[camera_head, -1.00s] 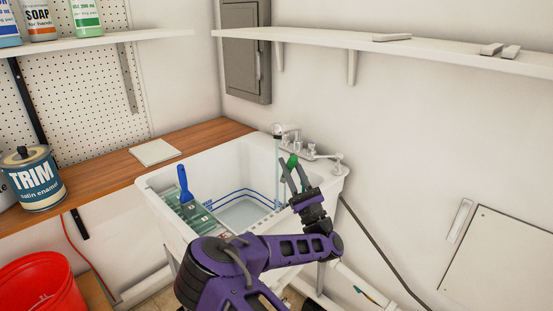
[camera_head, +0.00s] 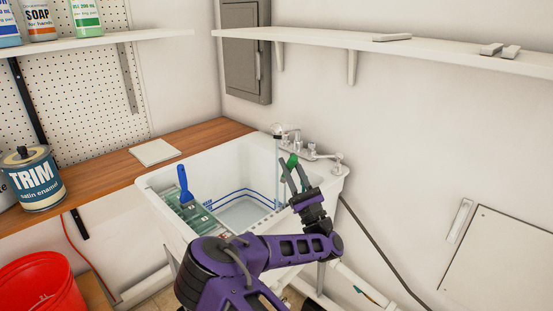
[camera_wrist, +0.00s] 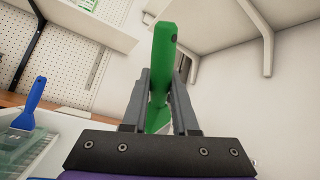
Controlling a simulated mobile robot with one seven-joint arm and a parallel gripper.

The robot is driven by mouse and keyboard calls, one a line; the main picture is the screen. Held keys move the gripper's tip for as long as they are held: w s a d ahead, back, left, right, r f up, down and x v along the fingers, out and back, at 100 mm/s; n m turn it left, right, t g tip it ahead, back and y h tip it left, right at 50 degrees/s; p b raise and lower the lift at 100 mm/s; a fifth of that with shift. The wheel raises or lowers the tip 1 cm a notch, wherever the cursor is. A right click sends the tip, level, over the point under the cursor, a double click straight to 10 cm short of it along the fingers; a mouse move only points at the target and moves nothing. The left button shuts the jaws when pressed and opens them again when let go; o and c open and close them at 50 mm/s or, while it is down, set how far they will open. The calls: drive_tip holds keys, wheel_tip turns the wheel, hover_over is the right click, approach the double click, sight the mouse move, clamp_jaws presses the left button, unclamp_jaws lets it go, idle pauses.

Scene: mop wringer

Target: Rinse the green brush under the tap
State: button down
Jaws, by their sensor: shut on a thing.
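In the head view only a small green part of the brush (camera_head: 292,160) shows at the tips of my gripper (camera_head: 290,177). My gripper is shut on it above the right part of the white sink (camera_head: 152,189). The tap (camera_head: 284,130) stands at the sink's back corner. A thin stream of water (camera_head: 278,158) falls from it, just left of the brush in the picture. I cannot tell whether they touch.
A wooden counter (camera_head: 200,140) with a white tile (camera_head: 154,152) and a paint can (camera_head: 36,180) lies left. A red bucket (camera_head: 45,290) is lower left. A shelf (camera_head: 400,52) runs above.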

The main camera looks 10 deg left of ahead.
drive_tip(key=s+d+r, duration=0.2)
drive_tip(key=s+r, duration=0.2)
drive_tip(key=shift+s+d, duration=0.2)
idle(0.3)
